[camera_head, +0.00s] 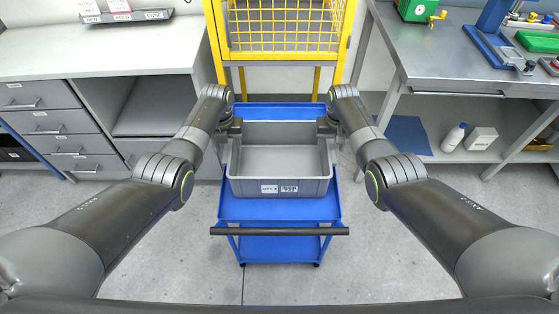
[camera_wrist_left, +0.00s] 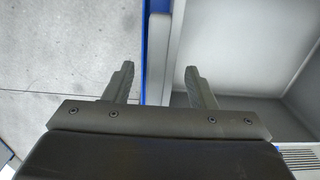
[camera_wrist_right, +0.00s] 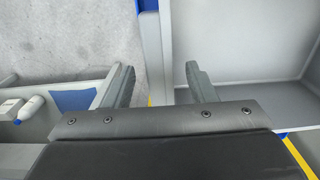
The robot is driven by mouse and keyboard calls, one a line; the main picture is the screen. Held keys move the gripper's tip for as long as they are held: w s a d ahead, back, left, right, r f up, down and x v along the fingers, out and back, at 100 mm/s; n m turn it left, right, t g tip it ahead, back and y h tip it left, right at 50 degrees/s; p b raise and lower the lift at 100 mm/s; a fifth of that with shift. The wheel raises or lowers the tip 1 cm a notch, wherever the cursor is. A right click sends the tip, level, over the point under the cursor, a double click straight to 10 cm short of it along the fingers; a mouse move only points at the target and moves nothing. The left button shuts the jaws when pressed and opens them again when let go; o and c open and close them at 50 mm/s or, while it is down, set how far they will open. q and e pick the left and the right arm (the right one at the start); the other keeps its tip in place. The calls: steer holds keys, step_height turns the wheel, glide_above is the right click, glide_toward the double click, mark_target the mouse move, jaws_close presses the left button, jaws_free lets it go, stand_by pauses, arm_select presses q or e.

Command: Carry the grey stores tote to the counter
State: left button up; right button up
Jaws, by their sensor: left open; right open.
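The grey stores tote (camera_head: 245,188) sits upright on the blue trolley (camera_head: 280,210) in the middle of the head view. It looks empty and has white labels on its near wall. My left gripper (camera_head: 234,133) is open at the tote's left wall. In the left wrist view the tote's side wall (camera_wrist_left: 157,60) lies between the spread fingers (camera_wrist_left: 158,68). My right gripper (camera_head: 328,128) is open at the right wall. In the right wrist view that wall (camera_wrist_right: 155,45) lies between the open fingers (camera_wrist_right: 158,66). Contact with the wall cannot be told.
A pale counter (camera_head: 100,52) with drawers stands at the left, with a dark label rack (camera_head: 127,17) at its back. A yellow mesh cage (camera_head: 285,25) stands behind the trolley. A grey workbench (camera_head: 450,70) with tools is at the right. The trolley's black handle (camera_head: 280,231) faces me.

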arm_select(q)
steer(key=shift+f, duration=0.7)
arm_select(e)
steer(key=shift+f, duration=0.75)
arm_select(q)
jaws_close()
arm_select(e)
jaws_close()
arm_select(q)
steer(key=shift+r, duration=0.1)
arm_select(e)
steer(key=shift+r, duration=0.1)
